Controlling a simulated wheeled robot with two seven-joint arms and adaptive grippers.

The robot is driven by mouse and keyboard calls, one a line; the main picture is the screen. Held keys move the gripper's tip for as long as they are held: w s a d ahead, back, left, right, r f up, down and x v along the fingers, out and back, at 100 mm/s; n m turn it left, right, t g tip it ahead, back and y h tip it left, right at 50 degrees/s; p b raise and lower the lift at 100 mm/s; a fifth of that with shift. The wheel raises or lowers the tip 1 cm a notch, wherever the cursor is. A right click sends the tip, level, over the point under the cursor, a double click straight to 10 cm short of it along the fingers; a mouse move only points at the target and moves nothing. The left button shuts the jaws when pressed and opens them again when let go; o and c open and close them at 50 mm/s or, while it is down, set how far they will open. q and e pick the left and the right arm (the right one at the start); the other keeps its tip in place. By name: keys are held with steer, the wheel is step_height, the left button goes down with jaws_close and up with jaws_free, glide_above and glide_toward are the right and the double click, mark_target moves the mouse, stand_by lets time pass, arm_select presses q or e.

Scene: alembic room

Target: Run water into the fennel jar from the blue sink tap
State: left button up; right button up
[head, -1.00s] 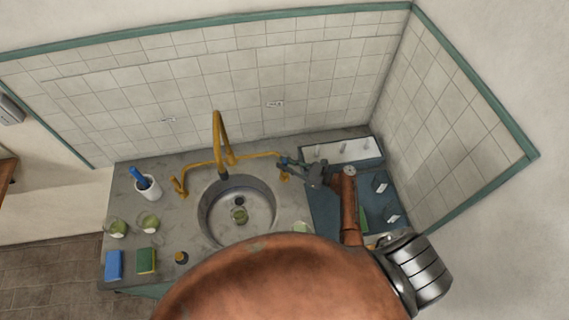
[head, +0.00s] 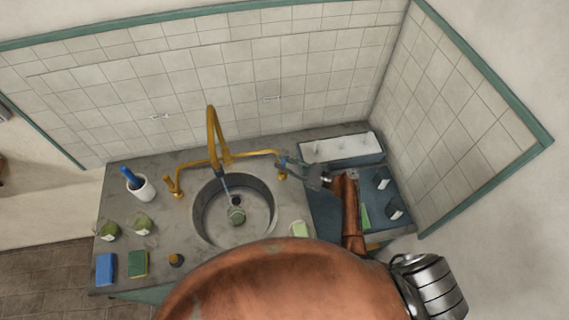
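My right gripper (head: 287,162) is at the right-hand tap of the brass fixture, whose blue part is mostly hidden by the fingers. I cannot tell whether the fingers are closed on it. My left gripper is out of view.
Two more greenish jars (head: 140,224) stand left of the sink, with a white cup (head: 143,189), a blue sponge (head: 106,268) and a green sponge (head: 138,264). A small dark bottle (head: 176,260) stands in front. A white tray (head: 341,148) is at the back right.

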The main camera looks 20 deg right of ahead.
steer(key=o, duration=0.4)
steer(key=shift+v, duration=6.05)
